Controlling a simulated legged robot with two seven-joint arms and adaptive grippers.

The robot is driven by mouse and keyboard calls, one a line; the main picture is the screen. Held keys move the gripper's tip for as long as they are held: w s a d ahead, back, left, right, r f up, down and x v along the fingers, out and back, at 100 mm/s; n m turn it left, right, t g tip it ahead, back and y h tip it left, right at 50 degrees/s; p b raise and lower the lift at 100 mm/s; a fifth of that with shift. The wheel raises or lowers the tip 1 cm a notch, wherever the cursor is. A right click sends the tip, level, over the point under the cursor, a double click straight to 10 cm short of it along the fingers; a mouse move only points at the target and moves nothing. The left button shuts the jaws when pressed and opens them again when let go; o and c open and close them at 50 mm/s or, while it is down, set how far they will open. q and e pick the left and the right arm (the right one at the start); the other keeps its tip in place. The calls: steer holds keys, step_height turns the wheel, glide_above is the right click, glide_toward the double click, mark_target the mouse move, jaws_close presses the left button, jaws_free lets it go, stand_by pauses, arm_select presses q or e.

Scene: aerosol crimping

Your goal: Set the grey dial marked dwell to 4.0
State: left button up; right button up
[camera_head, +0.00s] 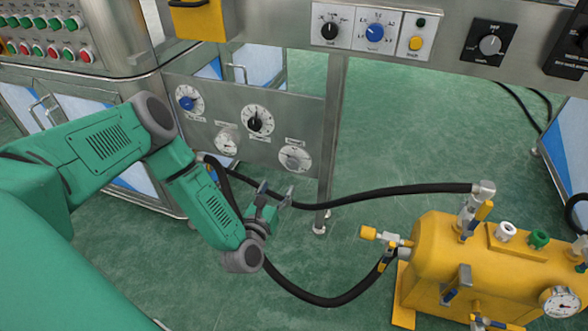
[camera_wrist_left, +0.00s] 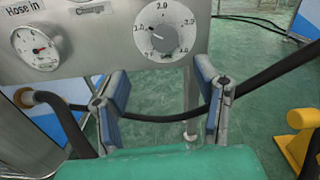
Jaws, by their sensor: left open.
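The grey dial (camera_head: 295,158) with a white scale sits at the lower right of the steel panel. Its label is too small to read in the head view. In the wrist view the same grey dial (camera_wrist_left: 163,38) shows larger, with scale marks including 1.0, 2.0 and 3.0. Its dark pointer mark points left and slightly up, close to 1.0. My left gripper (camera_head: 277,190) is open and empty, in front of and below the dial. In the wrist view the fingers (camera_wrist_left: 162,88) stand apart, with the dial beyond them and above. My right gripper is not in view.
A black dial (camera_head: 257,120), a blue dial (camera_head: 187,101) and a gauge (camera_head: 227,140) share the steel panel (camera_head: 312,110). A black hose (camera_head: 390,192) passes near my gripper to a yellow tank (camera_head: 435,262).

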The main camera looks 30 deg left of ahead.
mark_target(293, 165)
arm_select(q)
steer(key=b+x, duration=0.1)
steer(key=x, duration=0.3)
steer(key=shift+w+f, duration=0.1)
steer(key=shift+f, duration=0.1)
steer(key=w, duration=0.1)
steer(key=w+b, duration=0.1)
steer(key=w, duration=0.1)
steer(key=w+r, duration=0.1)
steer(key=w, duration=0.1)
steer(key=shift+d+b, duration=0.25)
steer(key=shift+b, duration=0.05)
steer(key=shift+w+a+f, duration=0.1)
steer(key=shift+w+a, duration=0.1)
steer(key=shift+w, duration=0.05)
steer(key=shift+w+a+f, duration=0.1)
steer(key=shift+a, duration=0.2)
steer(key=shift+a+f, duration=0.1)
steer(key=shift+a, duration=0.25)
steer(key=shift+d, duration=0.25)
steer(key=c, duration=0.7)
steer(key=shift+d, duration=0.2)
steer(key=c, duration=0.5)
steer(key=shift+o, duration=0.2)
steer(key=shift+d, duration=0.1)
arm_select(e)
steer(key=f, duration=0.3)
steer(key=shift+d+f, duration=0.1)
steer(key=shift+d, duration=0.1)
